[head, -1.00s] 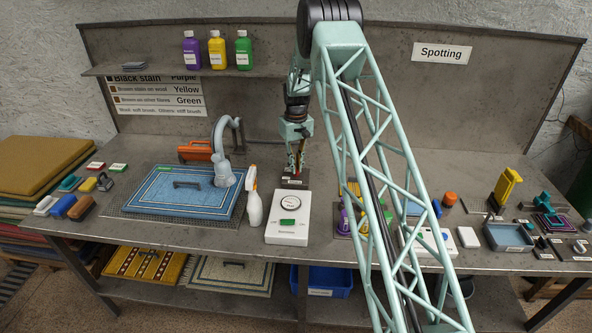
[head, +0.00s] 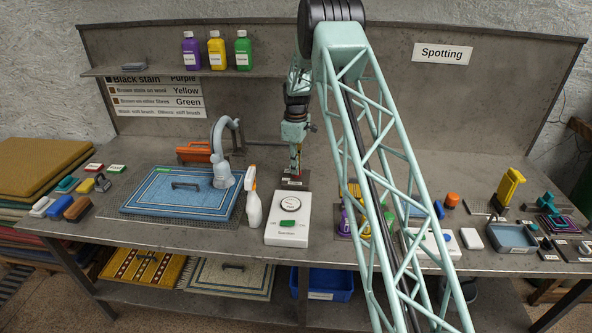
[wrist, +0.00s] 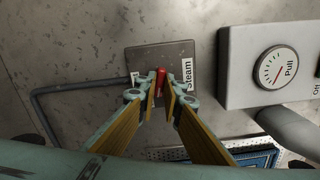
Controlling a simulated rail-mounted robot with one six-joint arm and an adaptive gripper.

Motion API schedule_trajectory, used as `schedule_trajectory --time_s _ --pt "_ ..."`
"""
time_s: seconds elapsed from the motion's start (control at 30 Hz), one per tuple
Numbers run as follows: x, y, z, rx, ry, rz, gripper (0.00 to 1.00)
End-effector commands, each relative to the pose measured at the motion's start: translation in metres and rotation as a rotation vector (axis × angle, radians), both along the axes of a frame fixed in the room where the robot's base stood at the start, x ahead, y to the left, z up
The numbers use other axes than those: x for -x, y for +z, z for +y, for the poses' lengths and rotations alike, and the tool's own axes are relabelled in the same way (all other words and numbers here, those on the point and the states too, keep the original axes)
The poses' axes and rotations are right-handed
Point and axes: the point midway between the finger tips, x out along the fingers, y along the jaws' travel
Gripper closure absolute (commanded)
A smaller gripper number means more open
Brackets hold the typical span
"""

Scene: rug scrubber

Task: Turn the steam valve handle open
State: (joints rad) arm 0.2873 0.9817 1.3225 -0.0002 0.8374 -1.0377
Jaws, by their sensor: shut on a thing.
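The steam valve has a red handle (wrist: 160,82) on a dark square plate (wrist: 180,55) labelled "Steam". My gripper (wrist: 160,93) is shut on the red handle, with one fingertip on each side of it in the wrist view. In the head view my gripper (head: 295,172) points down at the valve plate (head: 292,184) behind the white gauge box. The fingers hide part of the handle and of the labels. A grey pipe (wrist: 62,92) runs to the plate's left side.
A white gauge box (head: 287,213) with a green switch stands just in front of the valve. Several bottles and tools, including a blue tray (head: 510,238), stand to the right.

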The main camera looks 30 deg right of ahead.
Motion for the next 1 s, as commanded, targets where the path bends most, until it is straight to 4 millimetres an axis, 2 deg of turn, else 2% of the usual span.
schedule_trajectory --time_s 0.4,1.0 --pt "-0.0004 0.0 -0.0001 0.001 0.23 -0.001 1.0" --pt "-0.0003 0.0004 -0.0002 0.001 0.275 -0.001 1.0"
